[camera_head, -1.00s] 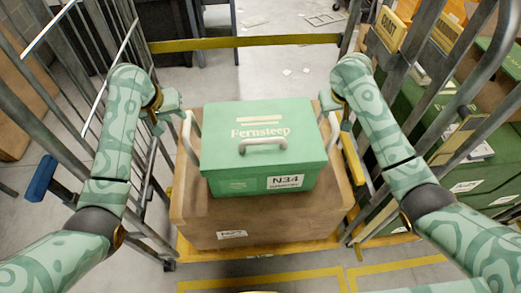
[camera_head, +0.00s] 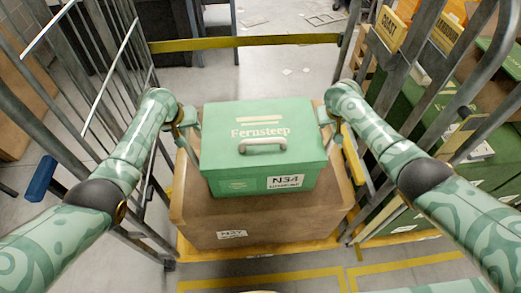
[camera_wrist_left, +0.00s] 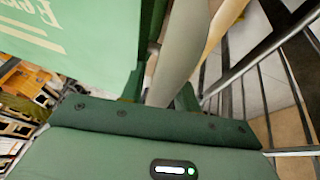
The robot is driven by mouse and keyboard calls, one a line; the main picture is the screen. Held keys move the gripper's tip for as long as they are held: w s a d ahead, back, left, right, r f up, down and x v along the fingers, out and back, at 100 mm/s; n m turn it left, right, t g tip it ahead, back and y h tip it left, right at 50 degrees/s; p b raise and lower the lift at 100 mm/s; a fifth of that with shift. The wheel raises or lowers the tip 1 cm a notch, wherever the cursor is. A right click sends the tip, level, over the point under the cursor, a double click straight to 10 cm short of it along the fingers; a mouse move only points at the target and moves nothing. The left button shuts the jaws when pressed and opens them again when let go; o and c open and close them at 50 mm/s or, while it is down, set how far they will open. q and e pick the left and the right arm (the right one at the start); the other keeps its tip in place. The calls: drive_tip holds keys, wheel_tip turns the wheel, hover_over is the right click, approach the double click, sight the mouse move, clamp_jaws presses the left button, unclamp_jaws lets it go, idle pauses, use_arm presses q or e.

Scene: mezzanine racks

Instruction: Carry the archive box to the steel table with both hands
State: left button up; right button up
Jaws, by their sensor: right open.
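The archive box (camera_head: 264,140) is green, lettered "Fernsteep", with an N34 label and a grey front handle. It sits upright on a brown carton in a cage trolley. My left gripper (camera_head: 189,131) is at its left side handle. In the left wrist view, its fingers (camera_wrist_left: 160,92) stand apart with the pale handle (camera_wrist_left: 180,50) between them, and the box lid (camera_wrist_left: 75,35) is beside them. Whether they touch the handle is unclear. My right gripper (camera_head: 326,116) is open at the box's right side, where the handle is mostly hidden. I cannot identify the steel table.
The brown carton (camera_head: 255,222) fills the trolley base under the box. Cage bars (camera_head: 110,75) stand close outside both arms. A yellow bar (camera_head: 245,43) crosses behind. Green crates (camera_head: 420,150) stand beyond the right bars.

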use_arm(q)
drive_tip(key=c, duration=0.7)
use_arm(e)
drive_tip(key=c, duration=0.7)
use_arm(q)
clamp_jaws()
use_arm(e)
clamp_jaws()
use_arm(q)
drive_tip(key=shift+r, duration=0.15)
use_arm(e)
drive_tip(key=shift+r, duration=0.1)
